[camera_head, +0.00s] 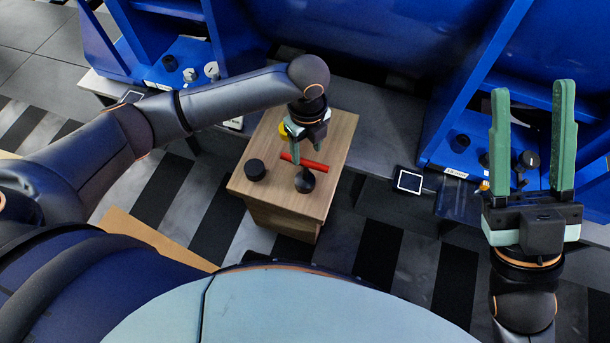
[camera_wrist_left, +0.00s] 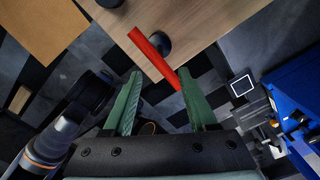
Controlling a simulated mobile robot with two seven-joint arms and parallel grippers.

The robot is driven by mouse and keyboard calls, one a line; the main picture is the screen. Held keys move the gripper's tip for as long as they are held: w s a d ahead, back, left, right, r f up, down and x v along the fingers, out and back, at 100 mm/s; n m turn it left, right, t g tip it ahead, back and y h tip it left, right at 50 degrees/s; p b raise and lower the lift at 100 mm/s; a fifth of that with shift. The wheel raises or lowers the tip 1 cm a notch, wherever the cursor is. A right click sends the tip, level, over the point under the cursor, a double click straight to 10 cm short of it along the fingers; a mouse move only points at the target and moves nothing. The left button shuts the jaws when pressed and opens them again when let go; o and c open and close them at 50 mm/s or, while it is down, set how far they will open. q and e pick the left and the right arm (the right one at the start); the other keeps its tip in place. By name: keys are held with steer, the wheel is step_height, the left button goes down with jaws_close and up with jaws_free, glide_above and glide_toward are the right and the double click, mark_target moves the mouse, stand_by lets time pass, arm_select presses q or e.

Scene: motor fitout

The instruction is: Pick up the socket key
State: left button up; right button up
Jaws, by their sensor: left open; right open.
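A straight red bar (camera_head: 304,163), likely the socket key, lies on the small wooden table (camera_head: 335,140). In the left wrist view the red bar (camera_wrist_left: 150,52) runs diagonally just beyond the fingertips. My left gripper (camera_head: 307,145) points down above the table, close to the bar; its green fingers are apart and nothing is between them. It also shows in the left wrist view (camera_wrist_left: 159,76). My right gripper (camera_head: 533,95) is open and empty, fingers up, far to the right of the table.
A black knob-like piece (camera_head: 305,181) stands beside the bar, and a black cylinder (camera_head: 255,170) sits at the table's left. A yellow object (camera_head: 283,129) is partly hidden behind the left gripper. Blue shelving units (camera_head: 480,60) stand behind, with a grey bench (camera_head: 385,130) before them.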

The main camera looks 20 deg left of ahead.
mark_target(307, 161)
arm_select(q)
step_height(307, 161, down, 6)
steer(key=shift+r+b, duration=0.2)
steer(key=shift+b, duration=0.85)
steer(key=f+b, duration=0.2)
steer(key=f, duration=0.1)
steer(key=f+b, duration=0.1)
steer(key=f, duration=0.1)
steer(key=shift+a, duration=0.25)
arm_select(e)
step_height(307, 161, down, 6)
steer(key=shift+w+a+m, duration=0.15)
steer(key=shift+a+m, duration=0.15)
steer(key=shift+a, duration=0.05)
steer(key=shift+f, duration=0.1)
arm_select(q)
jaws_close()
steer(key=shift+r, duration=0.1)
